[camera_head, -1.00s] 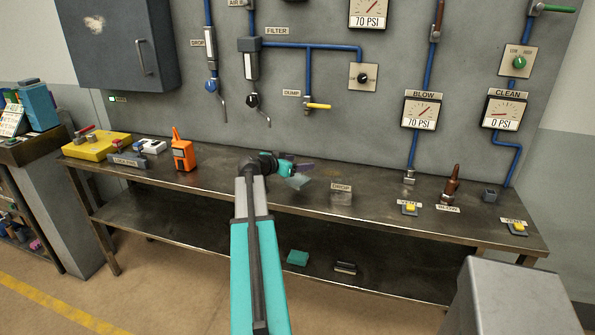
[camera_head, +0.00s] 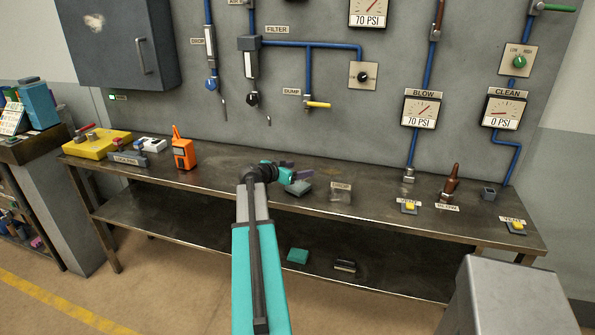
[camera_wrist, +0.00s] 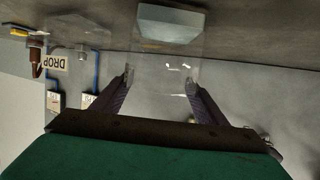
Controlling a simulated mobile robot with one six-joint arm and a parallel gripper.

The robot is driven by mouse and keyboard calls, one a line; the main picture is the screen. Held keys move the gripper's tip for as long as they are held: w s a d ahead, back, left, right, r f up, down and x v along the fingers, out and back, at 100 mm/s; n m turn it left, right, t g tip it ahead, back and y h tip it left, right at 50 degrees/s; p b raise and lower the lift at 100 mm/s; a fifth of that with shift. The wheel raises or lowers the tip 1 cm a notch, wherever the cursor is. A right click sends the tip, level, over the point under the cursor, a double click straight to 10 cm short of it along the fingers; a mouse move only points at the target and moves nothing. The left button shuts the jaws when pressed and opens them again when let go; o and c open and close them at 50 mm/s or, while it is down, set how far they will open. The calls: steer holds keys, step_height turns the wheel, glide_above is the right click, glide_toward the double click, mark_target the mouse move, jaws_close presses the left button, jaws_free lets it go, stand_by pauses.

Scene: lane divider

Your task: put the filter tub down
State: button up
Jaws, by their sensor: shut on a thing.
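The filter tub, a clear see-through body with a pale grey-teal block at its bench end (camera_wrist: 170,23), is between my gripper's two dark purple fingers (camera_wrist: 160,88) in the wrist view. The fingertips are shut on the clear walls. In the head view my gripper (camera_head: 296,171) is low over the middle of the bench (camera_head: 240,182), with the tub's grey-teal block (camera_head: 298,188) just below it. The tub looks about upright. I cannot tell whether its base touches the bench.
A clear container labelled DROP (camera_head: 340,193) stands close to the right. An orange meter (camera_head: 183,154) and a yellow case (camera_head: 97,146) are at left. Bare bench lies left of the tub.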

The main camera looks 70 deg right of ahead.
steer(key=o, duration=1.5)
steer(key=shift+r+p, duration=0.2)
steer(key=shift+p, duration=0.2)
steer(key=b+v, duration=0.3)
steer(key=v, duration=0.9)
steer(key=shift+f, duration=0.1)
